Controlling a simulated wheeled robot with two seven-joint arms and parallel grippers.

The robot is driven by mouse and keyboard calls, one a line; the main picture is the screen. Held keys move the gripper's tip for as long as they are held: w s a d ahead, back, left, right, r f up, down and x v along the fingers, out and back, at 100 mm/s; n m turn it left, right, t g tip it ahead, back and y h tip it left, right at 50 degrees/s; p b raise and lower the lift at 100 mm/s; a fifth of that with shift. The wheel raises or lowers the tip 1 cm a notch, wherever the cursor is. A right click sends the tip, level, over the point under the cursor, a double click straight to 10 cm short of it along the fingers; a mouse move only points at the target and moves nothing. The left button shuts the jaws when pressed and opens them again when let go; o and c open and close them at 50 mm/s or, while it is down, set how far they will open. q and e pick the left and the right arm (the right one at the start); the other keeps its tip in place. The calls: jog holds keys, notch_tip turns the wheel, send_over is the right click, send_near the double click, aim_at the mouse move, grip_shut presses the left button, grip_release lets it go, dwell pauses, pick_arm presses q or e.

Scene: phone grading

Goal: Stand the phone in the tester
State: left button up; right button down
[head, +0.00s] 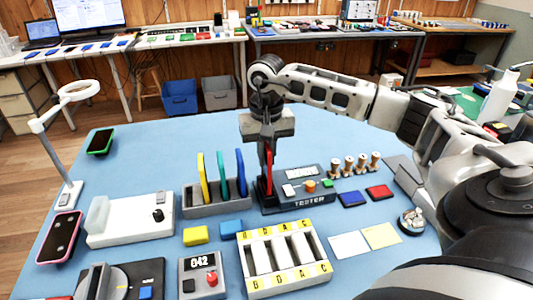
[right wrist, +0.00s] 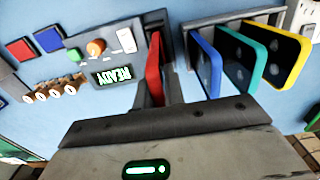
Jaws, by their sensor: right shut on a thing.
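My right gripper (head: 267,148) is shut on a red phone (head: 269,172) and holds it upright at the left end of the dark tester (head: 297,204). In the right wrist view the red phone (right wrist: 153,72) stands between the fingers (right wrist: 160,92), beside the tester's panel (right wrist: 110,55). The tester's screen (right wrist: 113,76) reads READY in green. The phone's lower end seems to meet the tester's slot, but I cannot tell how deep it sits. My left gripper is out of view.
A grey rack (head: 217,207) left of the tester holds yellow, teal and blue phones upright. Several small knobs (head: 354,165) and blue and red pads (head: 366,196) lie to the right. A lettered tray (head: 285,282) stands in front. The blue table behind is mostly clear.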

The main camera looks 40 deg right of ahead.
jog(key=shift+f, duration=0.15)
jog(key=shift+f+b, duration=0.35)
jog(key=shift+b, duration=0.05)
jog(key=shift+f, duration=0.1)
dwell(0.5)
jog(key=shift+f+b, duration=0.4)
jog(key=shift+f, duration=0.05)
jog(key=c, duration=1.1)
grip_release()
jog(key=shift+r, duration=0.1)
jog(key=shift+r+p, duration=0.6)
jog(key=shift+r, duration=0.1)
